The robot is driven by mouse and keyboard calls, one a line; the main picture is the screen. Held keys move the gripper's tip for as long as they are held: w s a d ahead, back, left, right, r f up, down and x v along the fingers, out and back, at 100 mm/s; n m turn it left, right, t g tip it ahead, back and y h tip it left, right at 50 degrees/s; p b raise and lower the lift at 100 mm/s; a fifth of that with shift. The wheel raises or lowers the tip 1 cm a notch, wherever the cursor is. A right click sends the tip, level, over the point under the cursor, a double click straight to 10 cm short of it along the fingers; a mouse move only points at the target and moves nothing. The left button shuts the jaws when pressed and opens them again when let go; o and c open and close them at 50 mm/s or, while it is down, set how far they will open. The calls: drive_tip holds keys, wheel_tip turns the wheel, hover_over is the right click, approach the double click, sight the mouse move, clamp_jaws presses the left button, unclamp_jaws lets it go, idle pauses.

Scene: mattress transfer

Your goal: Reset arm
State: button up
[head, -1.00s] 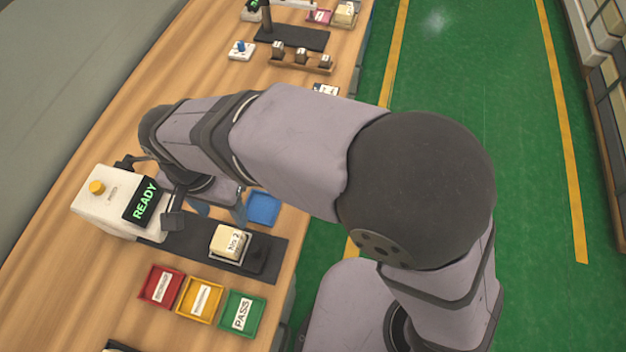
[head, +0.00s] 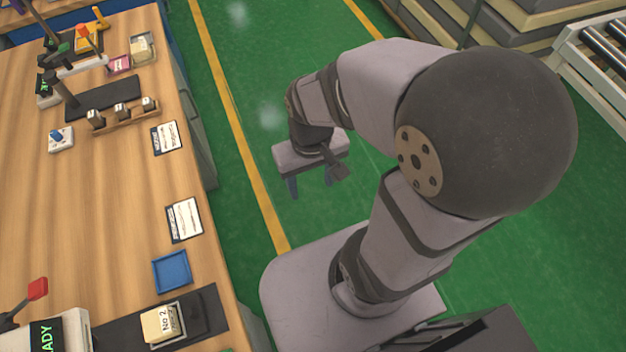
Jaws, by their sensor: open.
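My gripper (head: 310,182) hangs over the green floor (head: 235,180), to the right of the table (head: 120,200). Its two blue-grey fingers point down, apart, with nothing visible between them. My arm bends above my base, clear of the table top. A cream block marked "No 2" (head: 160,322) sits on a black plate (head: 208,310) at the near end of the table, well away from my gripper. The white device with the "READY" display (head: 45,336) is partly cut off at the lower left.
A blue tray (head: 172,271) and two cards, one near (head: 184,219) and one farther (head: 166,138), lie along the table's right edge. A wooden rack (head: 122,117) stands farther back. Stacked mattresses (head: 530,15) and a roller conveyor (head: 600,50) are at the upper right.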

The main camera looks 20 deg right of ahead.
drive_tip(key=shift+s+d, duration=0.3)
drive_tip(key=shift+d, duration=0.15)
drive_tip(key=shift+f, duration=0.1)
wheel_tip(320, 180, down, 41)
drive_tip(key=b, duration=4.1)
